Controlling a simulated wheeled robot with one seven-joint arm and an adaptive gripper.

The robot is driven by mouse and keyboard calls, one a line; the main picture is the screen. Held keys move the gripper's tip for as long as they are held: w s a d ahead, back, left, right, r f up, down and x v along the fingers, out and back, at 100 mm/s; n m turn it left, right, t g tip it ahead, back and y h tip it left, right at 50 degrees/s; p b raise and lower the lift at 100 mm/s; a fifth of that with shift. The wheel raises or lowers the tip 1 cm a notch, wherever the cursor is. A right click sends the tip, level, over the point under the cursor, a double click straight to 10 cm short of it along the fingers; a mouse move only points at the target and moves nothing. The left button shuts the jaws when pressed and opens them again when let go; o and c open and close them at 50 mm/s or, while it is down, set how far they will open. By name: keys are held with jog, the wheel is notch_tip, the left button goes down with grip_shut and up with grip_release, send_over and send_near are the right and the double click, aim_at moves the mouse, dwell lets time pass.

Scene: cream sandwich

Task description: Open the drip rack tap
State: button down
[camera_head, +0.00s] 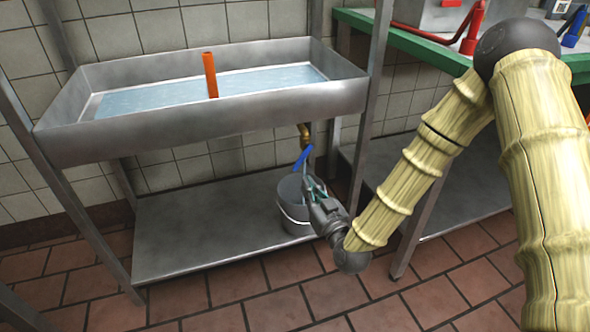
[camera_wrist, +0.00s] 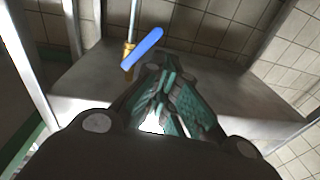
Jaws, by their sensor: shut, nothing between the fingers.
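The drip rack (camera_head: 200,119) is a metal basin on legs, holding pale blue liquid. Its brass tap (camera_head: 304,131) hangs under the basin's right end. The tap has a blue lever handle (camera_head: 301,159), slanted in the head view. In the wrist view the blue handle (camera_wrist: 142,48) lies diagonally beside the brass body (camera_wrist: 127,55). My gripper (camera_head: 306,178) is shut and empty, just below the tap. In the wrist view my gripper's fingers (camera_wrist: 166,95) sit below and to the right of the handle. I cannot tell whether they touch it.
A grey bucket (camera_head: 290,213) stands on the lower metal shelf (camera_head: 200,236) under the tap, partly behind my gripper. An orange upright piece (camera_head: 210,75) stands in the basin. A green-edged table (camera_head: 415,45) with a red tap (camera_head: 470,30) is at the right.

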aim_at(301, 156)
jog(key=w+a+n+y+b, duration=0.2)
jog(key=w+n, duration=0.2)
jog(key=n, duration=0.3)
jog(key=w+a+r+n+y+b, duration=0.1)
jog(key=w+a+n+b, duration=0.1)
jog(key=n, duration=0.5)
jog(key=shift+w+a+n+g+y+b, duration=0.35)
jog(key=shift+w+b, duration=0.2)
jog(key=shift+w, duration=0.6)
jog(key=shift+d, duration=0.15)
